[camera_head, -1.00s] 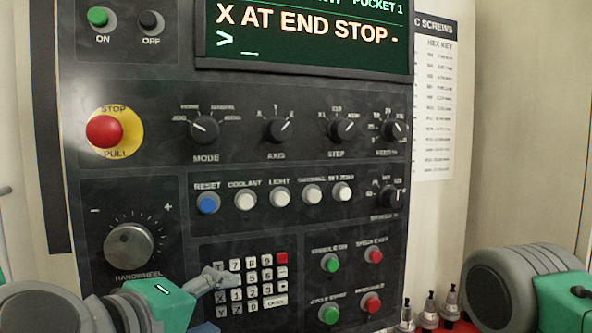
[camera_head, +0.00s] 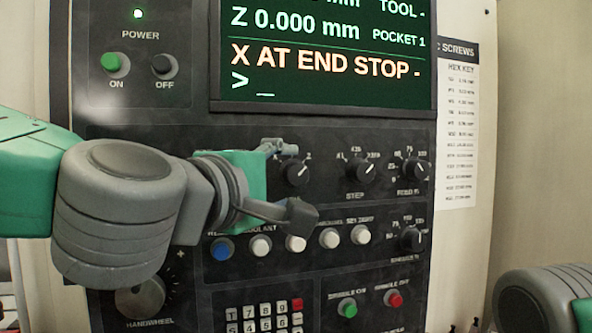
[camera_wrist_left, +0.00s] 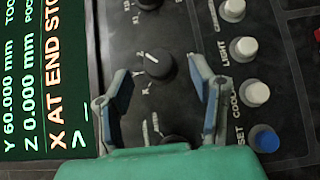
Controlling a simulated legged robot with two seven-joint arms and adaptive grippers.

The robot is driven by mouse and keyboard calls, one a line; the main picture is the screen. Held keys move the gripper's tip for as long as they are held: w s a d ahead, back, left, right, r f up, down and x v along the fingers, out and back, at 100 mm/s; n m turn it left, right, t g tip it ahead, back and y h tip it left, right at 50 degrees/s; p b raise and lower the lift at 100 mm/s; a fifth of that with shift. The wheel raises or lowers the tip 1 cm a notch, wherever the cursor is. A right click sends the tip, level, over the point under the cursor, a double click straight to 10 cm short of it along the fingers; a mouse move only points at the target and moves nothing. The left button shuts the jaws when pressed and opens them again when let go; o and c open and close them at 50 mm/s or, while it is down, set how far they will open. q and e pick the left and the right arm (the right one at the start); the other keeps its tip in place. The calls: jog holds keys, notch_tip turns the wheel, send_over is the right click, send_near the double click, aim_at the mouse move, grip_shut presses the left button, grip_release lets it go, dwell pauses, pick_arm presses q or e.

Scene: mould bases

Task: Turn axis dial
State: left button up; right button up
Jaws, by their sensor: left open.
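The axis dial (camera_head: 295,172) is a round black knob on the dark panel, and its white pointer line aims to the upper right near the Z mark. In the left wrist view the same axis dial (camera_wrist_left: 154,63) shows between the two fingers. My left gripper (camera_head: 290,182) is open in front of the panel, one finger above the dial's height and one below. In the wrist view the fingers (camera_wrist_left: 158,74) stand apart on either side of the dial; contact cannot be seen. The AXIS label and the mode dial are hidden behind the gripper in the head view.
The step dial (camera_head: 363,171) and feed dial (camera_head: 415,169) sit to the right. A row of buttons, with blue reset (camera_head: 222,249), runs below. The screen (camera_head: 320,55) above reads X AT END STOP. The mode dial (camera_wrist_left: 175,142) is partly hidden by my gripper.

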aim_at(293, 173)
pick_arm(q)
jog(key=shift+x, duration=1.1)
jog(key=shift+w+a, duration=0.15)
jog(key=shift+w, duration=0.25)
jog(key=shift+s, duration=0.1)
jog(key=c, duration=1.1)
jog(key=shift+c, duration=0.2)
